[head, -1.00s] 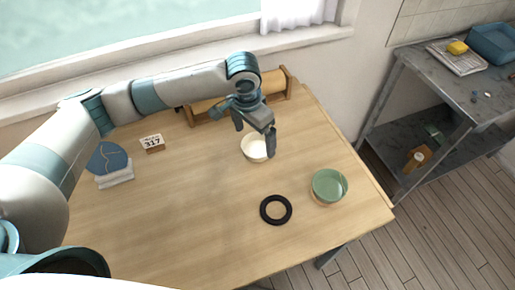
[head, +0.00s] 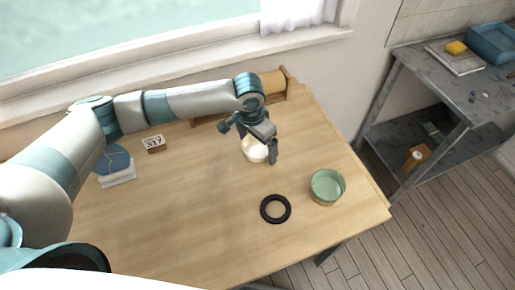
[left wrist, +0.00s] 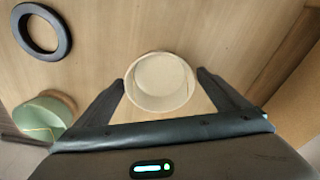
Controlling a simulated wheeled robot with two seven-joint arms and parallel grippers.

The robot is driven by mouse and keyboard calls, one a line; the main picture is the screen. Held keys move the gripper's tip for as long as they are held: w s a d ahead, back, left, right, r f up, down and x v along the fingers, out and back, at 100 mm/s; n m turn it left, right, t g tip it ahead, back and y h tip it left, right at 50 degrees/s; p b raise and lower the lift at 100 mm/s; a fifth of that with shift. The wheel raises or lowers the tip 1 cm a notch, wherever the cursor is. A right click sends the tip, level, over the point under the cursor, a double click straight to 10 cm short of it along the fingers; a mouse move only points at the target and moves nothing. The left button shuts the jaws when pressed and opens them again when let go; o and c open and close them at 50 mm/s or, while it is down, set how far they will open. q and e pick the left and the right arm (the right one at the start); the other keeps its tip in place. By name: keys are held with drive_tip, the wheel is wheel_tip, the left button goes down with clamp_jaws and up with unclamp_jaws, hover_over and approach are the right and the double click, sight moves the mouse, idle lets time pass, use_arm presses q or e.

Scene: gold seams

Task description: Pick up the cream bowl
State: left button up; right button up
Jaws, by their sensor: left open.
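The cream bowl (head: 254,151) stands on the wooden table, partly hidden by my left gripper in the head view. In the left wrist view the cream bowl (left wrist: 160,82) shows whole, its rim between the two open fingers. My left gripper (head: 258,152) is open and empty, right above the bowl; its fingers (left wrist: 160,78) lie on either side of the bowl in the wrist view. I cannot tell whether the fingers touch it. My right gripper is not in view.
A black ring (head: 275,209) lies nearer the front. A green bowl (head: 326,186) stands to its right. A wooden rack (head: 274,84) is behind the gripper. A date block (head: 153,144) and a blue piece on a white block (head: 117,172) are at left. The table middle is clear.

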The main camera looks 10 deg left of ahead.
sight(258, 150)
use_arm(q)
drive_tip(key=shift+c, duration=0.3)
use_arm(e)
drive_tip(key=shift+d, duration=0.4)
use_arm(q)
drive_tip(key=c, duration=1.2)
drive_tip(key=shift+o, duration=0.2)
drive_tip(key=shift+r, duration=0.1)
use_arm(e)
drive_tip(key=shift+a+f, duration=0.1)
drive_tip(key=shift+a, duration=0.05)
use_arm(q)
drive_tip(key=shift+r, duration=0.25)
wheel_tip(258, 150, up, 3)
drive_tip(key=shift+w+r+b, duration=0.1)
drive_tip(key=shift+r+b, duration=0.05)
drive_tip(key=shift+b, duration=0.7)
drive_tip(key=d+r+b, duration=0.2)
drive_tip(key=d+r, duration=0.5)
drive_tip(key=d, duration=0.4)
drive_tip(key=shift+w+d+b, duration=0.15)
drive_tip(key=shift+d+b, duration=0.25)
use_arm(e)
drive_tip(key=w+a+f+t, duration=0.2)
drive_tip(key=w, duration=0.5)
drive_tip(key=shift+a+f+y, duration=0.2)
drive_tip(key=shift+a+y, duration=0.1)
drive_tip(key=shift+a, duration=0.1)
